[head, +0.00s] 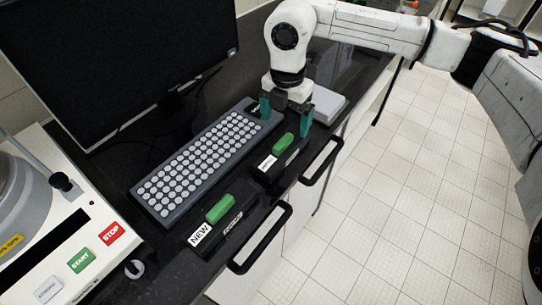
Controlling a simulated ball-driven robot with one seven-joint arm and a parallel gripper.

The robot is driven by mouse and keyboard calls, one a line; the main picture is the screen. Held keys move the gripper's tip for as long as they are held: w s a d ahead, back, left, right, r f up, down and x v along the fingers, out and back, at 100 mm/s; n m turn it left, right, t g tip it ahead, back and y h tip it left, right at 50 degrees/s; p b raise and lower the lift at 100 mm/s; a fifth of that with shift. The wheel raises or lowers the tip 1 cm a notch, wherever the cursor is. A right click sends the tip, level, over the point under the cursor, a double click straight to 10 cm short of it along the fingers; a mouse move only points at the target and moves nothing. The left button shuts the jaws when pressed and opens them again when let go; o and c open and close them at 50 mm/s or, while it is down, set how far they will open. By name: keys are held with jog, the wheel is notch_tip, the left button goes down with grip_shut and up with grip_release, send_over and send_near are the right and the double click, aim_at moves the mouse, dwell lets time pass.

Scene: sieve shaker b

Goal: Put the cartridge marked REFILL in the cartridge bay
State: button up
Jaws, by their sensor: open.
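A black cartridge with a green grip (220,209) and a white label reading NEW lies on the dark counter, in front of the keyboard. A second black cartridge with a green grip (283,149) lies farther back; its white label is too small to read. My gripper (286,113) is open and empty, its teal fingers pointing down just behind and above the second cartridge. The white machine (110,262) at the lower left has a long dark slot (45,248); I cannot tell if this is the cartridge bay.
A grey keyboard (208,160) lies beside the cartridges, below a black monitor (120,45). A light grey box (328,104) sits behind my gripper. Black handles (262,240) stick out from the counter front. The tiled floor (400,200) at right is clear.

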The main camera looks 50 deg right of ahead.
aim_at(283, 141)
jog(key=shift+m, duration=0.4)
jog(key=shift+f, duration=0.2)
notch_tip(283, 141, down, 5)
jog(key=shift+p, duration=0.5)
jog(key=shift+w+f+p, duration=0.15)
jog(key=shift+f+p, duration=0.65)
jog(key=shift+f, duration=1.9)
jog(key=shift+r, duration=0.1)
jog(key=c, duration=1.5)
